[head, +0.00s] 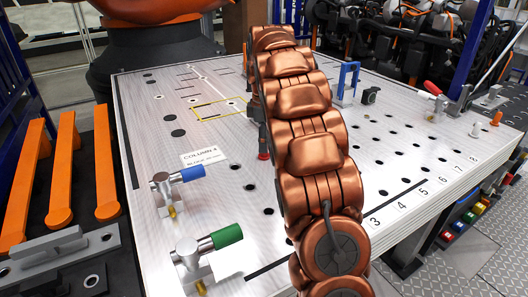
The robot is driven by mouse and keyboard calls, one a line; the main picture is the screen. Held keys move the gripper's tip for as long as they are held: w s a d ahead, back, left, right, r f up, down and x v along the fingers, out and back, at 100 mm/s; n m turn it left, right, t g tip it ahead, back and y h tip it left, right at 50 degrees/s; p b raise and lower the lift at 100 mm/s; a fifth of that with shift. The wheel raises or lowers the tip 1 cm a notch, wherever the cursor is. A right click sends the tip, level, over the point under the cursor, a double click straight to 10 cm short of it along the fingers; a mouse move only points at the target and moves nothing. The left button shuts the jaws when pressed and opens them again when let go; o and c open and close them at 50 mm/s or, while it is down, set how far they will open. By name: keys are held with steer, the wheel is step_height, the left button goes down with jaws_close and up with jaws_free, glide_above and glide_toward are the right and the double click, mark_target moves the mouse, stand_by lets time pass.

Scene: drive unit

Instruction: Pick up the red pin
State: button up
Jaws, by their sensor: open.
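A small red piece (263,156) shows at the left edge of my copper arm, low on the white perforated table (225,135). My arm hides part of it, so I cannot tell its full shape. A red handle (432,88) sticks up at a tilt from a grey fitting near the table's right edge. I cannot tell for sure which of these two is the red pin. My arm stretches from the bottom of the view across the table's middle. My gripper is not visible; the arm's far end shows no clear fingers.
Fittings with a blue handle (187,176) and a green handle (226,236) stand at the table's left front. A blue bracket (347,78) and a small black block (371,95) stand behind right. An orange peg (497,118) is far right.

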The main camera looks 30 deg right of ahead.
steer(key=shift+f, duration=1)
steer(key=shift+c, duration=0.4)
jaws_close()
